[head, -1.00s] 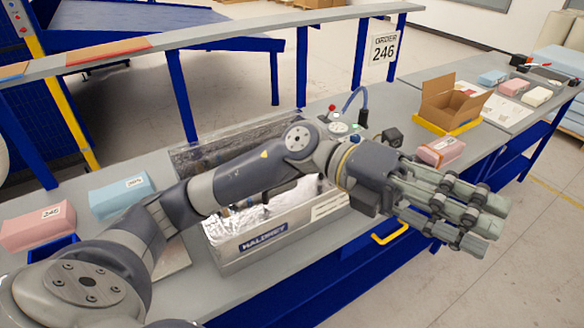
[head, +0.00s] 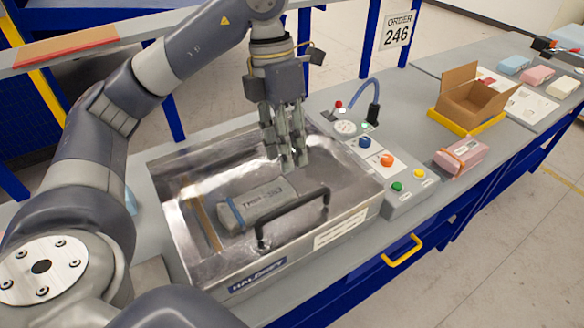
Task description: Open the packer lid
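The packer (head: 335,240) is a metal box with a HALDREY label at the front left of the bench. Its clear lid (head: 335,180) appears down over the box, with a black bar handle (head: 293,216) along the front side. A grey-blue foam block (head: 258,203) with lettering shows through the lid. My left gripper (head: 287,160) points down above the back right part of the lid, behind the handle and apart from it. Its fingers look spread, with nothing between them. My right gripper is not in view.
A control panel (head: 402,203) with coloured buttons and a gauge stands right of the packer. A strapped pink block (head: 461,156) and an open carton (head: 472,98) on a yellow tray (head: 440,122) lie farther right. A rail (head: 128,45) runs behind the bench.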

